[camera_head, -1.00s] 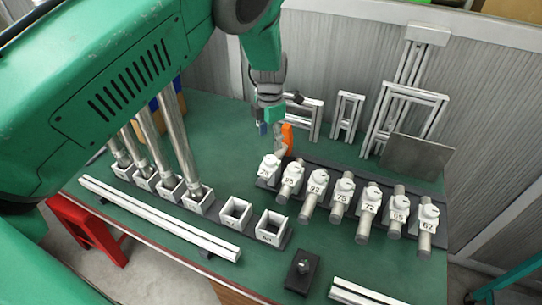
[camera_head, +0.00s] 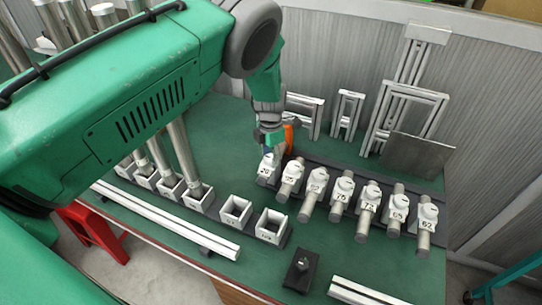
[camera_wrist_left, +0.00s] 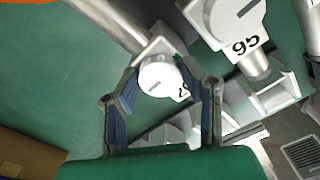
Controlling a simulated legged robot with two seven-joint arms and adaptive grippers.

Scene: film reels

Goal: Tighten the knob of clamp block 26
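Clamp block 26 (camera_head: 267,171) is the leftmost of a row of white numbered clamp blocks on a dark rail. Its round white slotted knob (camera_wrist_left: 158,79) faces the left wrist camera, and its number is partly hidden there. My left gripper (camera_head: 269,148) is right above this block, pointing down. In the left wrist view its two dark fingers (camera_wrist_left: 163,92) are apart, one on each side of the knob. I cannot tell whether they touch it. My right gripper is not in view.
Clamp block 95 (camera_head: 291,174) stands close to the right, and it also shows in the left wrist view (camera_wrist_left: 235,22). An orange object (camera_head: 289,138) is just behind the gripper. White square holders (camera_head: 236,212) and a long white rail (camera_head: 165,218) lie in front.

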